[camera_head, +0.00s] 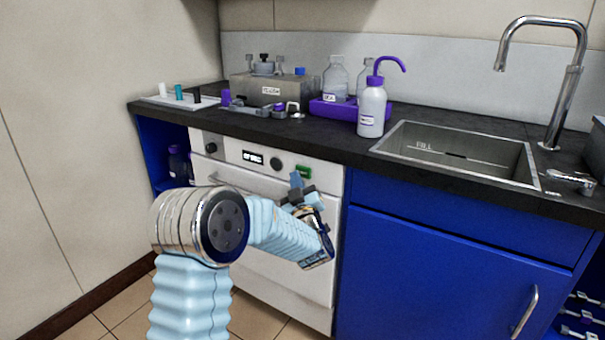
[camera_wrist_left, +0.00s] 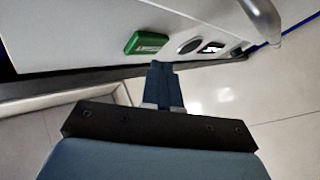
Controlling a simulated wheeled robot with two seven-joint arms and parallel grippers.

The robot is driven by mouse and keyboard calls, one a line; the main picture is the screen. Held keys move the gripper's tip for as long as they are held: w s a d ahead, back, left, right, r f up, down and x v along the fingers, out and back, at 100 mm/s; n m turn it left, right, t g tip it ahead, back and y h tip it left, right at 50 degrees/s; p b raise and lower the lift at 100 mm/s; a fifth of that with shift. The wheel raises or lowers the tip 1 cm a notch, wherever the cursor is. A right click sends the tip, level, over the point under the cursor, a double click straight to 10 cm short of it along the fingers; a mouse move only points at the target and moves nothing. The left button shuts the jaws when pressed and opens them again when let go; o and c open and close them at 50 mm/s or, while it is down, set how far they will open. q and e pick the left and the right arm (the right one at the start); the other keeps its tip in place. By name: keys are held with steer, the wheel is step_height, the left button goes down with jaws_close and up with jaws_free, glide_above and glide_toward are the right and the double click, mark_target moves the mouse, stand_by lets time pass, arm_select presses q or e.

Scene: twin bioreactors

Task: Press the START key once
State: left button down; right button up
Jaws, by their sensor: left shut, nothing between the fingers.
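The green key (camera_head: 303,171) sits at the right end of the white appliance's control panel; it looks like the START key, but its label is too small to read. It also shows in the left wrist view (camera_wrist_left: 146,42) as a raised green block with pale lettering. My left gripper (camera_head: 296,181) is shut and empty, just in front of the panel by the green key. In the left wrist view its closed blue fingertips (camera_wrist_left: 161,66) point toward the panel's edge, close to the key but not visibly touching it. My right gripper is not in view.
A round knob (camera_head: 276,163) and a display (camera_head: 253,157) lie left of the key, above the door handle (camera_head: 235,176). The black worktop (camera_head: 330,138) overhangs the panel, with a purple tray (camera_head: 335,110) and wash bottle (camera_head: 371,108) on it. Blue cabinets (camera_head: 440,270) stand to the right.

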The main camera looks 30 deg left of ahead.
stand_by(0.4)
arm_select(q)
steer(key=shift+w+b, duration=0.35)
steer(key=shift+w, duration=0.1)
steer(key=shift+w+d, duration=0.1)
steer(key=shift+w, duration=0.3)
stand_by(0.5)
steer(key=shift+s+b, duration=0.1)
steer(key=shift+b, duration=0.25)
steer(key=shift+s+b, duration=0.5)
steer(key=shift+s, duration=0.25)
steer(key=shift+s, duration=0.1)
